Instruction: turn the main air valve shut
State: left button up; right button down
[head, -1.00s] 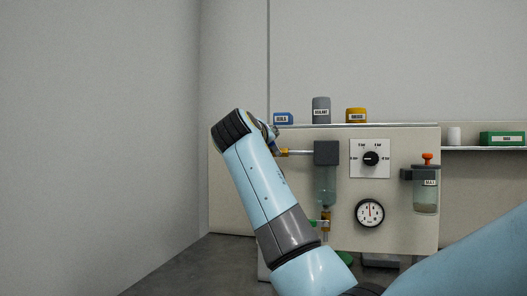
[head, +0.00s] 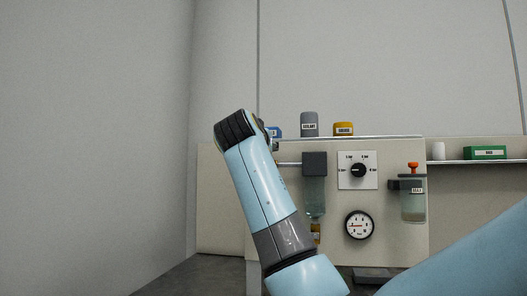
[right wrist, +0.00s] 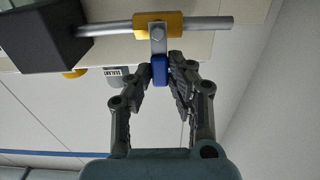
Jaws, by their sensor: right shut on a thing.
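The main air valve has a yellow body (right wrist: 158,24) on a grey pipe (right wrist: 205,24) in the right wrist view. Its metal lever (right wrist: 157,40) with a blue grip (right wrist: 159,71) stands across the pipe, roughly at a right angle to it. My right gripper (right wrist: 160,78) is shut on the blue grip, one finger on each side. My left gripper is out of view.
The beige panel (head: 402,230) carries a filter unit (head: 314,190), a black selector knob (head: 358,170) and an orange-topped bowl (head: 413,205). A grey bottle (head: 309,125) and a yellow container (head: 343,129) stand on top. A green box (head: 485,153) sits on the right shelf.

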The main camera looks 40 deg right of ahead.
jog(key=shift+f, duration=0.25)
jog(key=c, duration=1.5)
grip_release()
jog(key=shift+o, duration=1.3)
jog(key=shift+r, duration=0.15)
jog(key=v, duration=0.7)
jog(key=shift+s+a, duration=0.2)
